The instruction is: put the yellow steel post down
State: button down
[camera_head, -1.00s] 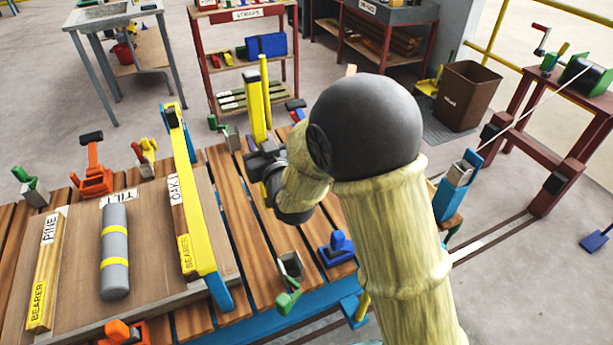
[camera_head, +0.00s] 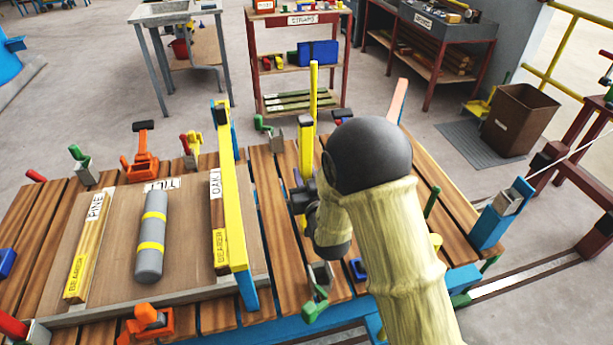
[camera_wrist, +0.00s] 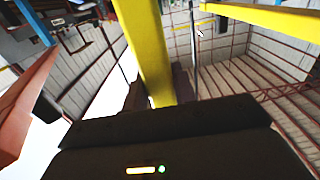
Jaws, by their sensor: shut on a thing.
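The yellow steel post (camera_head: 306,150) stands about upright at my gripper (camera_head: 304,196), over the right part of the slatted table. My gripper is shut on it; in the wrist view the post (camera_wrist: 148,50) rises from the dark jaws, leaning slightly. My dark wrist and pale arm hide part of the grip. I cannot tell whether the foot of the post touches the slats.
A thinner yellow upright (camera_head: 313,90) stands just behind the post. To the left, a yellow bar (camera_head: 229,180) crosses a board (camera_head: 110,260) bearing a grey cylinder (camera_head: 151,237) and labelled bearers. Clamps, including an orange one (camera_head: 146,325), line the table. Some slats near the post are bare.

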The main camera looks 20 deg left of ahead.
jog(key=shift+f, duration=0.15)
jog(key=c, duration=1.6)
grip_release()
jog(key=shift+f, duration=0.15)
jog(key=o, duration=0.5)
jog(key=shift+r, duration=0.25)
jog(key=p+v, duration=0.2)
jog(key=v, duration=0.7)
jog(key=shift+s+d+r, duration=0.1)
jog(key=shift+s+d, duration=0.05)
jog(key=shift+s, duration=0.15)
